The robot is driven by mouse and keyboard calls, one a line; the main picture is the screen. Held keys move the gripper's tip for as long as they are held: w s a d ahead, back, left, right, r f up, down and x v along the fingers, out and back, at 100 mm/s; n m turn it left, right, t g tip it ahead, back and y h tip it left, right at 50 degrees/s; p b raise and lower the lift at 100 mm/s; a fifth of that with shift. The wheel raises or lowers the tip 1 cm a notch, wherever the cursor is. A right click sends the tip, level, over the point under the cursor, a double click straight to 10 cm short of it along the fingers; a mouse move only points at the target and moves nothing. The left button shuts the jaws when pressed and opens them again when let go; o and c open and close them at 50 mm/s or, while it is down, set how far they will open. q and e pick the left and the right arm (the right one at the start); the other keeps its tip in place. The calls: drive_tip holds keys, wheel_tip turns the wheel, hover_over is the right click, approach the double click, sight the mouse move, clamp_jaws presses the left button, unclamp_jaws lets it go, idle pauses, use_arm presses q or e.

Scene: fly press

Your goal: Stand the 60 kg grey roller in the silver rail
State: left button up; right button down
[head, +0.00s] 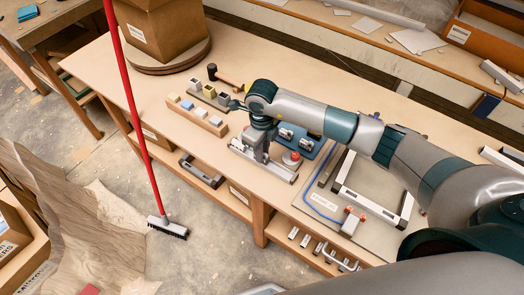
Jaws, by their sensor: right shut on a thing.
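The silver rail (279,174) lies along the front edge of the workbench, in the middle of the head view. My right gripper (259,155) points down over the rail, shut on what appears to be the grey roller. Its fingers and wrist hide most of that thing, so I cannot tell whether it touches the rail. A red-topped knob (291,157) sits by the rail's right end. A blue tray (312,150) with several silver pieces lies just behind. My left gripper is not in view.
A wooden block (196,116) with coloured pieces, a dark rack (207,97) and a hammer (226,78) lie left of the gripper. A cardboard box (165,30) stands farther back. A silver frame (374,203) lies to the right.

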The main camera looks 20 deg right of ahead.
drive_tip(key=shift+f+b, duration=0.3)
drive_tip(key=shift+b, duration=0.1)
idle(0.6)
idle(0.3)
drive_tip(key=c, duration=1.5)
unclamp_jaws()
drive_tip(key=shift+o, duration=0.5)
drive_tip(key=shift+r, duration=0.15)
drive_tip(key=shift+r+p, duration=1.9)
drive_tip(key=shift+r, duration=1.5)
drive_tip(key=shift+a, duration=0.1)
